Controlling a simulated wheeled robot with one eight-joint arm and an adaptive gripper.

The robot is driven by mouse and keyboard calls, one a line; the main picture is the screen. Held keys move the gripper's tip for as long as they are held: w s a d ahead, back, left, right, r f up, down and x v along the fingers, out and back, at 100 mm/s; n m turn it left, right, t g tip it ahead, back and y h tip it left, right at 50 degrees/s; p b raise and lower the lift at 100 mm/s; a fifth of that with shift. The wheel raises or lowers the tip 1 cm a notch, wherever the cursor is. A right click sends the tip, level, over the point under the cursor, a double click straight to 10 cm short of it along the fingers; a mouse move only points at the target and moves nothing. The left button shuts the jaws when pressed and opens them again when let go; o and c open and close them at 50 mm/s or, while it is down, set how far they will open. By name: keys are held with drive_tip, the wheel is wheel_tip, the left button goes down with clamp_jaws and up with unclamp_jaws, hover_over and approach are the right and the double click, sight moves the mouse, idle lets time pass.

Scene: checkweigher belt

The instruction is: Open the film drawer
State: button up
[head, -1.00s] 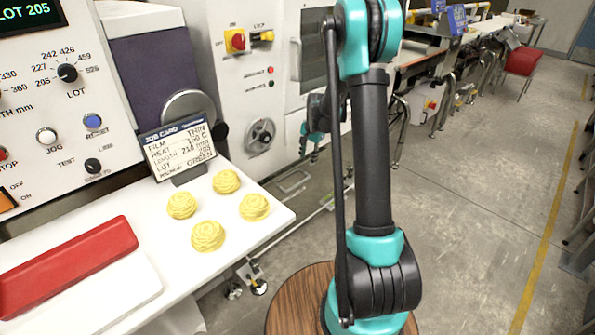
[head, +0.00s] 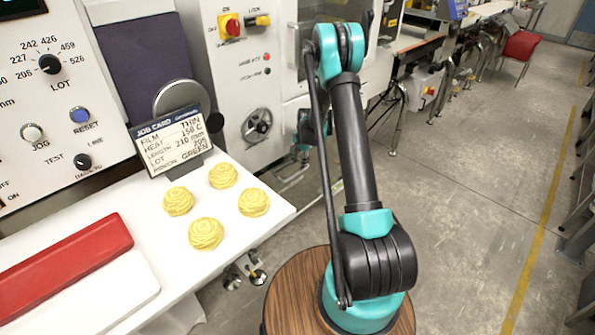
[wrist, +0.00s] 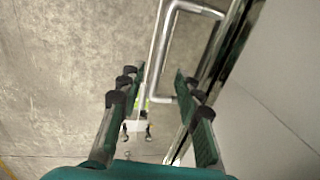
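The film drawer seems to be the low pale front (wrist: 275,95) at the right of the wrist view, though no label on it can be read. A shiny U-shaped metal handle (wrist: 156,62) stands out from it. My gripper (wrist: 160,72) is open, its two green-and-black fingers apart. The handle shows between and beyond the fingertips, with no clear contact. In the head view, my gripper is mostly hidden behind my arm, low by the white cabinet. A metal bar (head: 292,166) shows beside it there.
A white worktop (head: 165,268) at left carries several yellow coiled pieces (head: 205,233), a red block (head: 65,257) and a job card (head: 172,140). The white cabinet (head: 245,85) has a red-yellow switch and a round dial.

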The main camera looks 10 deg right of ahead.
sight(298, 173)
drive_tip(key=shift+w+a+f, duration=0.1)
drive_tip(key=shift+w+f, duration=0.05)
drive_tip(key=shift+f, duration=0.75)
drive_tip(key=shift+w+a+f, duration=0.1)
drive_tip(key=shift+w+f, duration=0.05)
drive_tip(key=shift+f, duration=0.8)
drive_tip(key=shift+w+a+f, duration=0.1)
drive_tip(key=shift+w+f, duration=0.05)
drive_tip(key=shift+f, duration=0.75)
clamp_jaws()
